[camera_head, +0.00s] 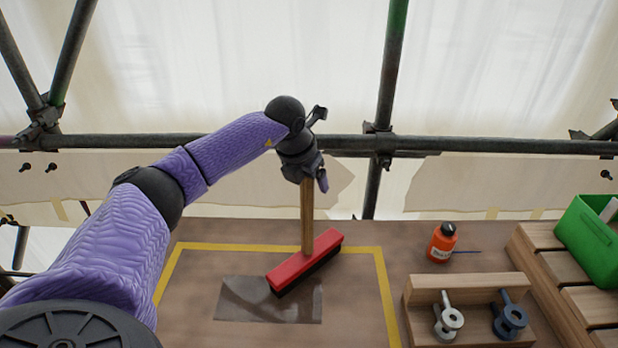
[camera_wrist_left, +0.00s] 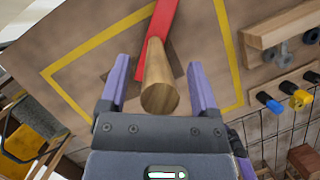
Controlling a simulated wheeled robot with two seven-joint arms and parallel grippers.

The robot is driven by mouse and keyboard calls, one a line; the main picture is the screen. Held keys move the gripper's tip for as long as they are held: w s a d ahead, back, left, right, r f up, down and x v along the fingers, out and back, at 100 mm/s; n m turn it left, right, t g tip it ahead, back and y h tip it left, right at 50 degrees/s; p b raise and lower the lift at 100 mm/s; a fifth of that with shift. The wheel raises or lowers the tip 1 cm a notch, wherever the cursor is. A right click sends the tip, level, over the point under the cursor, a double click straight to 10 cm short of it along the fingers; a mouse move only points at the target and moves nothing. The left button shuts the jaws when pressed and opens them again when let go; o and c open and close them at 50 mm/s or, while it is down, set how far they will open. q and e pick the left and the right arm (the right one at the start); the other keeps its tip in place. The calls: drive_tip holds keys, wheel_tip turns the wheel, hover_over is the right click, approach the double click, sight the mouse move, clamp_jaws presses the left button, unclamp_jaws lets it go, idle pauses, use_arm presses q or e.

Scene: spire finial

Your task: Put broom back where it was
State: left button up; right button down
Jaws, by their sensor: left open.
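The broom has a red head (camera_head: 305,262) with dark bristles and a wooden handle (camera_head: 307,215). In the head view it stands on the board inside the yellow outline, its head partly over a dark grey rectangle (camera_head: 240,300). My left gripper (camera_head: 310,178) is at the top of the handle. In the left wrist view my left gripper (camera_wrist_left: 155,85) is open, with the handle's round end (camera_wrist_left: 160,97) between its two purple fingers and gaps on both sides. The red head (camera_wrist_left: 163,20) shows beyond. My right gripper is not in view.
An orange bottle (camera_head: 443,243) stands right of the yellow outline (camera_head: 385,285). A wooden holder (camera_head: 415,296) with metal fittings and a green bin (camera_head: 588,240) are farther right. Scaffold pipes (camera_head: 480,146) run behind the board. The outlined area's left side is clear.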

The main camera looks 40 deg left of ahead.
use_arm(q)
drive_tip(key=p+v, duration=0.2)
drive_tip(key=v, duration=1)
drive_tip(key=shift+r, duration=0.2)
